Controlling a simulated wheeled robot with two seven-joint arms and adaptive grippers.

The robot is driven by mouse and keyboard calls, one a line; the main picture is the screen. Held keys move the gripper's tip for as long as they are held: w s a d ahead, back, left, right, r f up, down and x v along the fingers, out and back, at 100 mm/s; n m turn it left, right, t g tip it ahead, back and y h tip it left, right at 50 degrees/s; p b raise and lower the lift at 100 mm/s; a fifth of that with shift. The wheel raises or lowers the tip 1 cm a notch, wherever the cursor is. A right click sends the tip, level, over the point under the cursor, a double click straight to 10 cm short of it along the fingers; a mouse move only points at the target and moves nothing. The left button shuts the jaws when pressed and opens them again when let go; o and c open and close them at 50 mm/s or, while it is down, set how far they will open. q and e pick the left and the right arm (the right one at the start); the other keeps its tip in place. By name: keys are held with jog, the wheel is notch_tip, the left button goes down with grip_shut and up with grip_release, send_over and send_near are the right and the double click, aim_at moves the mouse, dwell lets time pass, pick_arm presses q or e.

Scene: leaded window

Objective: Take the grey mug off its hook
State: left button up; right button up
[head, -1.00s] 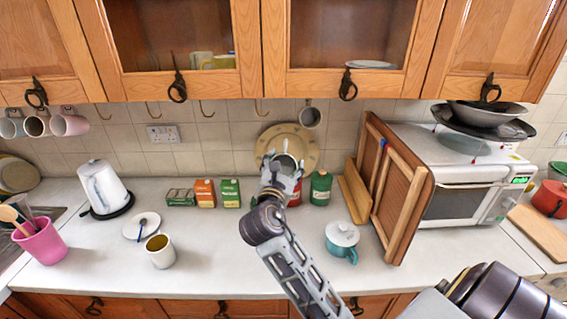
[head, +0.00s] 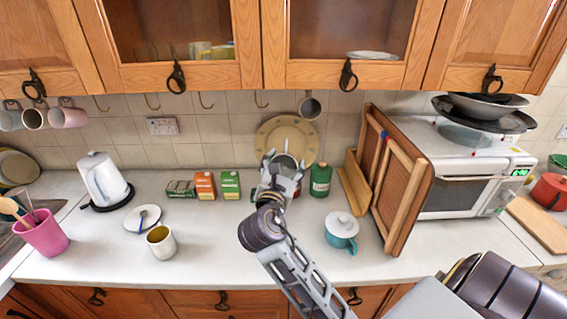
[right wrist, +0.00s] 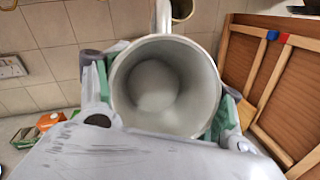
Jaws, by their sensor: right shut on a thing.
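My right gripper (head: 284,168) is shut on a grey mug (right wrist: 165,85). In the right wrist view I look into the mug's open mouth, with fingers on both sides of its body and its handle at the top. In the head view the held mug (head: 286,160) is partly hidden by the gripper, in front of a round beige plate. It is off the hooks, in the air above the counter. Another mug (head: 310,105) hangs under the cabinet just above it, and part of a hanging mug shows in the right wrist view (right wrist: 181,9). My left gripper is out of view.
Several empty hooks (head: 207,101) line the cabinet's underside. Green and orange boxes (head: 205,186) and a green canister (head: 320,180) stand near the gripper. Wooden boards (head: 398,185) and a white microwave (head: 465,185) are to the right. The front middle of the counter (head: 230,258) is clear.

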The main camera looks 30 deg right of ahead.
jog(key=s+a+f+b, duration=0.1)
jog(key=s+a+f, duration=0.2)
jog(key=s, duration=0.6)
jog(key=shift+a+f, duration=0.35)
jog(key=shift+a, duration=0.85)
dwell(1.6)
jog(key=shift+s+a, duration=0.1)
jog(key=shift+f, duration=0.1)
dwell(0.8)
